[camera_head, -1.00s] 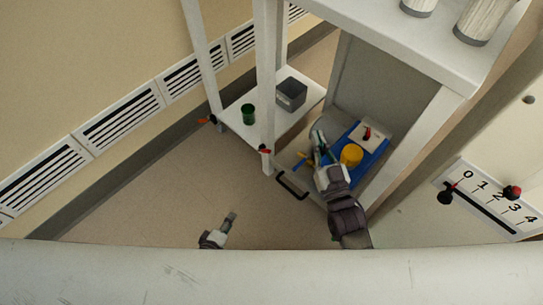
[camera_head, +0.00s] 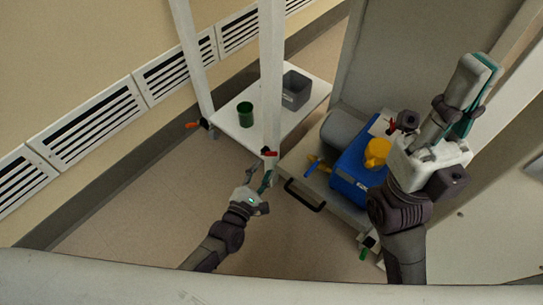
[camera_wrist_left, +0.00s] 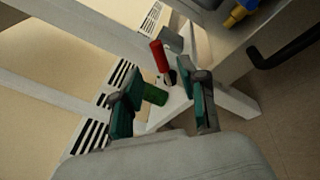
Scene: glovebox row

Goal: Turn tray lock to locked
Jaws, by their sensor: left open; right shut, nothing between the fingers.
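A small red lever (camera_head: 269,153) with a dark base sits on the front white post of the frame. It may be the tray lock; I see no lock markings. In the left wrist view the red lever (camera_wrist_left: 159,57) stands between the open fingers in the picture and looks beyond their tips. My left gripper (camera_head: 258,178) is open just below and left of the lever, apart from it. My right gripper (camera_head: 477,78) is shut and empty, raised at the right in front of the cabinet. Another orange-red lever (camera_head: 196,125) is on the left post.
A white shelf (camera_head: 222,121) holds a green cup (camera_head: 246,114) and a grey bin (camera_head: 296,89). Right of the post are a tray with a black handle (camera_head: 305,196), a blue box (camera_head: 350,180) and a yellow container (camera_head: 377,152). Floor at lower left is clear.

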